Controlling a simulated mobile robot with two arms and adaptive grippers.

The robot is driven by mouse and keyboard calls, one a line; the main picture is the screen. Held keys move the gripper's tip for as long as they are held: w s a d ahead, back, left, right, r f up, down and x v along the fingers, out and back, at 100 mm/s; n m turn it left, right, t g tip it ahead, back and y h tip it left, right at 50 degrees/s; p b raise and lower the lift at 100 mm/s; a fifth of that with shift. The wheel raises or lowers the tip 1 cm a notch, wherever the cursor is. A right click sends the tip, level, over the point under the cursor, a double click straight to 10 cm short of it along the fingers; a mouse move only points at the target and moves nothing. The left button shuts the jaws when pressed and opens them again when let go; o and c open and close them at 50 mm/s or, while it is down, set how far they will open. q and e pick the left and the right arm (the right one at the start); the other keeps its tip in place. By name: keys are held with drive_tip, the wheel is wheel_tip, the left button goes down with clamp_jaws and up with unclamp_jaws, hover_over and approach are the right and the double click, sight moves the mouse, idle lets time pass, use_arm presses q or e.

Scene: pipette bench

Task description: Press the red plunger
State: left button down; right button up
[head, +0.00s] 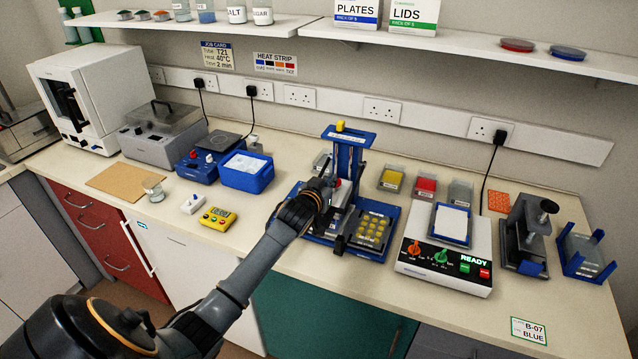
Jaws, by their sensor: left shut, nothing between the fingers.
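A blue pipetting stand (356,158) with a yellow knob on top stands at the middle of the bench. A small red part, likely the red plunger (338,182), shows at the stand's front, right beside my gripper's tip. My left gripper (330,182) is shut and empty, reaching in from the lower left. I cannot tell whether its fingertips touch the red part. The gripper and wrist hide much of the stand's left side. A plate of yellow wells (371,230) sits on the stand's blue base at the right. My right gripper is not in view.
A white instrument reading READY (445,262) stands to the right. Yellow, red and grey trays lie behind it. A blue tub (247,170) and a yellow timer (218,219) are to the left. A shelf (480,48) runs above. The bench's front right is mostly clear.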

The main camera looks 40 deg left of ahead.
use_arm(q)
wheel_tip(320, 180, up, 3)
drive_tip(key=shift+r+p, duration=0.1)
drive_tip(key=shift+p, duration=0.6)
drive_tip(key=shift+s+d+f+b, duration=0.25)
drive_tip(key=shift+s+f+b, duration=0.35)
drive_tip(key=shift+s+b, duration=0.35)
drive_tip(key=b+v, duration=0.2)
drive_tip(key=v, duration=0.6)
drive_tip(key=shift+r, duration=0.3)
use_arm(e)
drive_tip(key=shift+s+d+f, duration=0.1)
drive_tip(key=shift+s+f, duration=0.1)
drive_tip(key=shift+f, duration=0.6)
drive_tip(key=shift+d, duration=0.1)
